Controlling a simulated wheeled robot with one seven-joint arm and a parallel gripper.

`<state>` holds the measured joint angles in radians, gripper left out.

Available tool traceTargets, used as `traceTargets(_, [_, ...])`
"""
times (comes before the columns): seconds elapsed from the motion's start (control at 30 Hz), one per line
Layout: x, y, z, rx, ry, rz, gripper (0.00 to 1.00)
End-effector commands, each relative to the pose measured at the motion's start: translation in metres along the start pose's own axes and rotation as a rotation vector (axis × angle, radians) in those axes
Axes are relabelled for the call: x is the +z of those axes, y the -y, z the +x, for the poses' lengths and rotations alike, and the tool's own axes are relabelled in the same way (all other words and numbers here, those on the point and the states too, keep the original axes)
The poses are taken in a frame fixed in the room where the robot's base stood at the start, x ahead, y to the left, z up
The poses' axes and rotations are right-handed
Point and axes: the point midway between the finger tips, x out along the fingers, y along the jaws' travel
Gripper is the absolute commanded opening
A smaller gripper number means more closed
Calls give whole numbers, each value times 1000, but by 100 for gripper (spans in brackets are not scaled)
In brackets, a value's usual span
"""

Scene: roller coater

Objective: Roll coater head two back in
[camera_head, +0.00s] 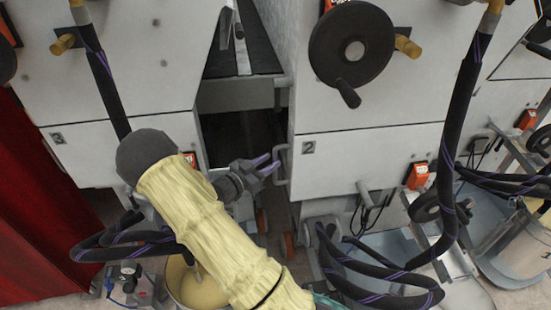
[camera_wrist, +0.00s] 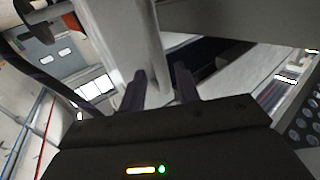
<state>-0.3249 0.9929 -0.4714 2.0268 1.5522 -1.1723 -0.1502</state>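Coater head two is the white cabinet (camera_head: 370,155) marked "2" in the head view, standing right of a dark gap. A grey bar handle (camera_head: 281,165) is on its left edge, low down. My gripper (camera_head: 271,165) is just left of this handle, pointing at it, with its purple-marked fingers apart. In the wrist view the two dark fingers (camera_wrist: 160,88) are spread. A pale upright bar (camera_wrist: 155,55) shows in line with the space between them. I cannot tell whether the fingers touch it.
Another white cabinet (camera_head: 120,75) stands left of the gap. A black handwheel (camera_head: 351,45) sticks out of head two. Black hoses (camera_head: 458,95) hang in front, and buckets (camera_head: 200,287) and a blue tray (camera_head: 455,298) lie low on the floor. A red panel (camera_head: 35,200) is at far left.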

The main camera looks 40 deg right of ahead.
Motion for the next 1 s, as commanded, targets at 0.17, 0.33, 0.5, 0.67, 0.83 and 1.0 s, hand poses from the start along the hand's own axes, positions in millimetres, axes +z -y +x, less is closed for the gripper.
traceTargets(0.17, [0, 0, 26, 1, -1, -1, 32])
traceTargets(0.33, [0, 0, 35, -1, 0, -1, 32])
traceTargets(0.5, [0, 0, 35, -1, 0, -1, 32])
traceTargets(0.67, [0, 0, 35, -1, 0, -1, 13])
traceTargets(0.83, [0, 0, 35, -1, 0, -1, 0])
traceTargets(1.0, [0, 1, 35, -1, 0, -1, 0])
